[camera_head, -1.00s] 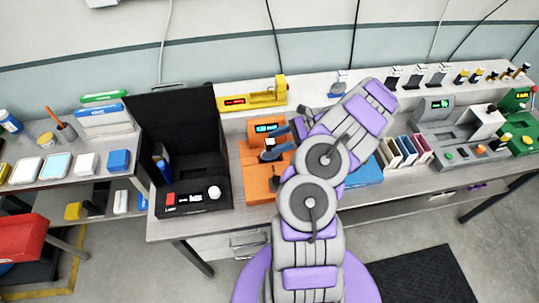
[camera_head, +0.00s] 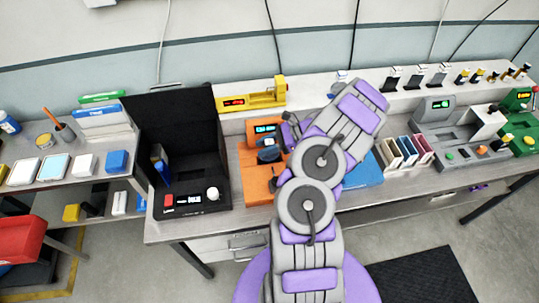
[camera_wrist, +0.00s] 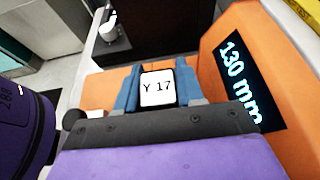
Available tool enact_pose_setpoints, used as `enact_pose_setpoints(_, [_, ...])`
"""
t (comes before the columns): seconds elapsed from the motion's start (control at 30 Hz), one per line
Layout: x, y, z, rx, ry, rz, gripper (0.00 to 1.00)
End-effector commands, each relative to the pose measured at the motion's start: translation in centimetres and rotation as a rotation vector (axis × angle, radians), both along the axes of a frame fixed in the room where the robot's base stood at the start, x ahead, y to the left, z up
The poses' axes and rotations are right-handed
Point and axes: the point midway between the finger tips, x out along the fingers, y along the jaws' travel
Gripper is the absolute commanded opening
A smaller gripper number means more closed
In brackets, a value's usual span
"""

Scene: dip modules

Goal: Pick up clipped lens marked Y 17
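The clipped lens (camera_wrist: 158,88) shows a white face marked "Y 17" with a dark rim in the wrist view. The blue fingers of my gripper (camera_wrist: 158,95) stand against its left and right sides, with no clear gap. My arm hides part of the device, and the lens is too small to read there. Its lower part is hidden in the wrist view.
A black open-lidded box (camera_head: 190,190) stands left of the orange device. A yellow gauge (camera_head: 252,97) is behind it on the shelf. A blue flat item (camera_head: 365,172), upright coloured cases (camera_head: 405,152) and a grey machine (camera_head: 450,125) are to the right.

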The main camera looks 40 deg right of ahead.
Motion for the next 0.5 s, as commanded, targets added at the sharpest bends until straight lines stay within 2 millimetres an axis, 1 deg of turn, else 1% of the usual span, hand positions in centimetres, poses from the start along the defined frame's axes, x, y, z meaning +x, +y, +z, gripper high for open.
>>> enact_pose_setpoints(0.03, [0.00,0.00,-0.01,0.000,0.000,0.000,0.32])
enact_pose_setpoints(0.07, [-0.01,0.01,0.01,0.000,0.000,0.000,0.29])
enact_pose_setpoints(0.37, [-0.02,0.15,0.05,-0.002,0.000,0.000,0.00])
enact_pose_setpoints(0.5, [-0.02,0.15,0.05,-0.002,0.000,0.000,0.00])
